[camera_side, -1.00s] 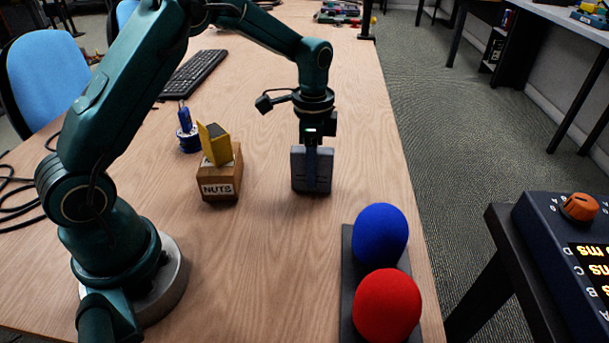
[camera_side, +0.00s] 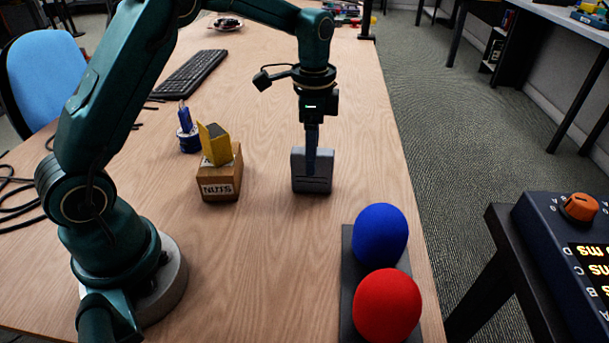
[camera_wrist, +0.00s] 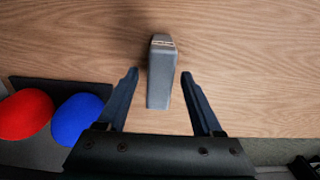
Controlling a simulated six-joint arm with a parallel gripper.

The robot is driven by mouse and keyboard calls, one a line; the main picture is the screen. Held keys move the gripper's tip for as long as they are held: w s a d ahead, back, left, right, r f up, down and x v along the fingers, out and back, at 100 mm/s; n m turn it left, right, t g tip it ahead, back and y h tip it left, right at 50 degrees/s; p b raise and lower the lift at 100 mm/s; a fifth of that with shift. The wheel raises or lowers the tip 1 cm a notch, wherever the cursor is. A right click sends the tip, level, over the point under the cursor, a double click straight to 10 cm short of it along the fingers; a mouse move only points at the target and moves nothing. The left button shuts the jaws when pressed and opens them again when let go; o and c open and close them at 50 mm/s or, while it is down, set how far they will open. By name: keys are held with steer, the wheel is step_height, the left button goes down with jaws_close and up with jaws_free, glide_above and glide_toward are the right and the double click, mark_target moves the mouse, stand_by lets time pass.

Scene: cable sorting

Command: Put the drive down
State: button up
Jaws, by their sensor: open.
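The drive (camera_side: 312,181) is a grey box standing upright on the wooden table (camera_side: 275,240) in the side view. My gripper (camera_side: 312,165) is just above it, pointing down, with a finger in front of the drive's upper part. In the wrist view the drive (camera_wrist: 162,80) stands between and beyond the two spread fingers of my gripper (camera_wrist: 162,88). A gap shows on each side of it, so the gripper is open and not holding it.
A blue ball (camera_side: 380,235) and a red ball (camera_side: 387,305) sit on a dark base at the right table edge. A keyboard (camera_side: 190,74) lies farther back.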

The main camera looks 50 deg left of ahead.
step_height(320, 180, up, 7)
steer(key=shift+f, duration=0.2)
steer(key=shift+s+r, duration=0.1)
steer(key=shift+r, duration=0.7)
steer(key=s+d+r+n+t, duration=0.2)
steer(key=s+r+n, duration=0.25)
steer(key=s, duration=0.25)
steer(key=s+d+f+n+t, duration=0.1)
steer(key=s+n, duration=0.1)
steer(key=s, duration=0.3)
steer(key=s+d+f+n+t, duration=0.1)
steer(key=s+f+n+t, duration=0.1)
steer(key=s, duration=0.4)
steer(key=shift+s+f+t, duration=0.2)
steer(key=shift+f+t, duration=0.1)
